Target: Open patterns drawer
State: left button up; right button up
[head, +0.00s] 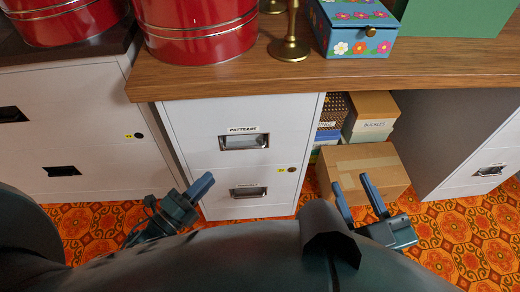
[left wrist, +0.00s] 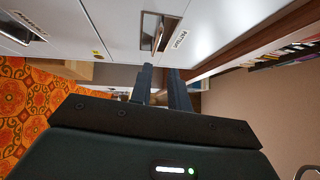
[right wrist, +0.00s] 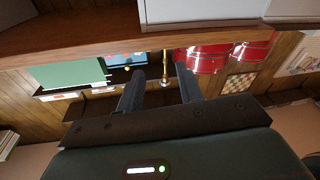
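The patterns drawer (head: 290,145) is the upper drawer of a white cabinet under the wooden worktop. It looks shut, its front level with the drawer below. It has a metal handle (head: 243,142) under a "PATTERNS" label (head: 244,130). In the left wrist view the handle (left wrist: 163,30) and label (left wrist: 181,38) lie just beyond the fingertips. My left gripper (head: 203,186) is below and left of the handle, apart from it. Its fingers (left wrist: 162,70) are parted with nothing between them. My right gripper (head: 353,182) is open and empty, in front of a cardboard box.
A lower drawer (head: 248,191) has a similar handle. The cardboard box (head: 365,170) and smaller boxes stand in the open space to the right.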

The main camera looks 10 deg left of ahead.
aim_at(243, 148)
pick_arm(q)
jog(key=shift+m, duration=0.5)
jog(key=x, duration=0.4)
jog(key=b+x, duration=0.1)
jog(key=x, duration=0.4)
jog(key=b+x, duration=0.1)
jog(key=x, duration=0.4)
jog(key=shift+s+d+f, duration=0.1)
jog(key=shift+d+f, duration=0.05)
jog(key=shift+f, duration=0.2)
jog(key=shift+c, duration=0.4)
grip_shut()
